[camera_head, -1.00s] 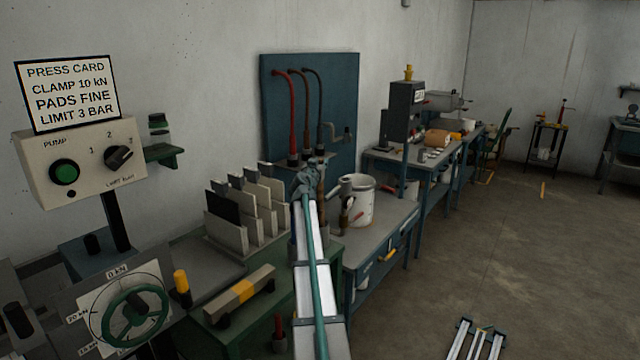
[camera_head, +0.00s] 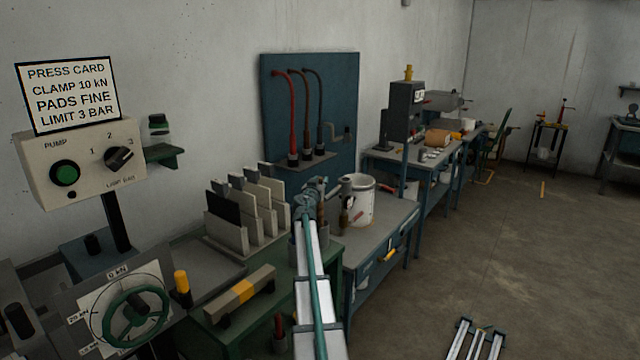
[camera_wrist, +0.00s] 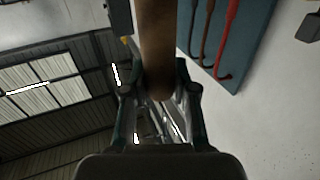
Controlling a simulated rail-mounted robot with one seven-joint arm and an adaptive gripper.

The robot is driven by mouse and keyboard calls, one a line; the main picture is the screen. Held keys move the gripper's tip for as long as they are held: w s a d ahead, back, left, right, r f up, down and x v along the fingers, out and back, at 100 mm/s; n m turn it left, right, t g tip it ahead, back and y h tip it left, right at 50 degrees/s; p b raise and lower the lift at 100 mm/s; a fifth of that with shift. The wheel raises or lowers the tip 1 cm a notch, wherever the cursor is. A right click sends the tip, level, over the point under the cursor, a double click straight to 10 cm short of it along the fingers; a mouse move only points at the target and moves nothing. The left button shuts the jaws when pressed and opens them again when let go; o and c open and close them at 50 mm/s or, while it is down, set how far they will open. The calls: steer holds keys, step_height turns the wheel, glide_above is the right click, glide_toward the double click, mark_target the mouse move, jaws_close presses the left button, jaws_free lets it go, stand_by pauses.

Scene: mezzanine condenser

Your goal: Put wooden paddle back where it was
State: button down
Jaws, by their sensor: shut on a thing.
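A grey cup (camera_head: 323,242) stands on the bench right below, partly hidden by my arm. I cannot tell whether the paddle's lower end is inside the cup.
A rack of upright plates (camera_head: 245,215) stands close to the left. A white bucket (camera_head: 361,203) and a dark bottle-like tool (camera_head: 344,217) are close to the right. Behind is a blue board (camera_head: 338,100) with hoses over a small shelf (camera_head: 312,160). The floor on the right is largely clear.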

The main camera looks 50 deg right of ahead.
steer(key=shift+f, duration=0.15)
steer(key=c, duration=0.9)
jaws_free()
steer(key=shift+r+b+v, duration=0.2)
steer(key=shift+b+v, duration=1.45)
steer(key=shift+v, duration=4.35)
